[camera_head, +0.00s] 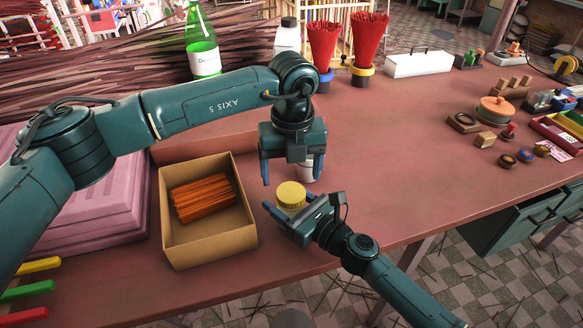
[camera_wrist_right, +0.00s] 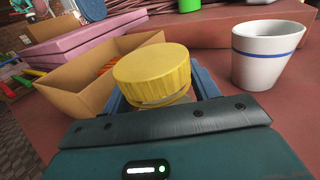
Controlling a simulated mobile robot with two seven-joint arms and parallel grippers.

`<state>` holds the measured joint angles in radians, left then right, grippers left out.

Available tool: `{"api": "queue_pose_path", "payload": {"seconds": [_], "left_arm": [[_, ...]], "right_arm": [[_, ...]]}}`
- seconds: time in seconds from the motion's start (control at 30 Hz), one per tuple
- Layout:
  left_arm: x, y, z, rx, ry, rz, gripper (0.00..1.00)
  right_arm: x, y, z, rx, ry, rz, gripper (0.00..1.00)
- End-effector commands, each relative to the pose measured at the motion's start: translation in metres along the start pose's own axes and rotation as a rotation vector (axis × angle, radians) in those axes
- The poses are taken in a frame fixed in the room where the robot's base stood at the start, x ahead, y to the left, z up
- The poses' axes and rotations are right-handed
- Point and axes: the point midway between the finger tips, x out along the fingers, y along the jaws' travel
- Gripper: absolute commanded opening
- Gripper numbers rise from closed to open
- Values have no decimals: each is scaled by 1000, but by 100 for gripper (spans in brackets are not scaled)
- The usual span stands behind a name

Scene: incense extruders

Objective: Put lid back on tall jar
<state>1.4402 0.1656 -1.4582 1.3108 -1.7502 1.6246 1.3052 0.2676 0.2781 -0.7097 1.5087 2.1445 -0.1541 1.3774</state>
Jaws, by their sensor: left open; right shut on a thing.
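A round yellow ribbed lid (camera_head: 291,194) is between the fingers of my right gripper (camera_head: 296,204), which is shut on it. The lid also shows in the right wrist view (camera_wrist_right: 153,72), top side up, with a pale rim below it; what is under that is hidden. A white tapered vessel with a blue band (camera_wrist_right: 266,55) stands upright on the table, to the right of the lid and apart from it; I cannot tell whether it is the tall jar. In the head view, a white vessel (camera_head: 306,172) is partly hidden by my left gripper (camera_head: 292,178), which is open and points down.
A cardboard box (camera_head: 212,254) with orange incense sticks stands left of my grippers. A pink slab stack (camera_head: 95,195) is farther left. A green bottle (camera_head: 202,45), a white black-capped bottle (camera_head: 287,36) and red stick bundles (camera_head: 368,38) stand at the back. The table's middle right is clear.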

Motion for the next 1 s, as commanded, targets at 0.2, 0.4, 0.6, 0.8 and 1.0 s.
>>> {"api": "queue_pose_path", "payload": {"seconds": [0.2,0.4,0.6,0.8,1.0], "left_arm": [[-17,-1,0,-277,1,-1,79],[-29,0,0,-492,4,1,79],[-31,0,-1,-537,4,3,79],[-31,0,-1,-535,5,3,79],[-14,0,-1,-535,8,4,79]], "right_arm": [[0,0,1,0,-2,0,0],[0,0,1,0,-2,0,0],[0,0,1,0,-2,0,0],[0,0,1,0,-2,0,0],[0,0,1,0,-2,0,0]]}}
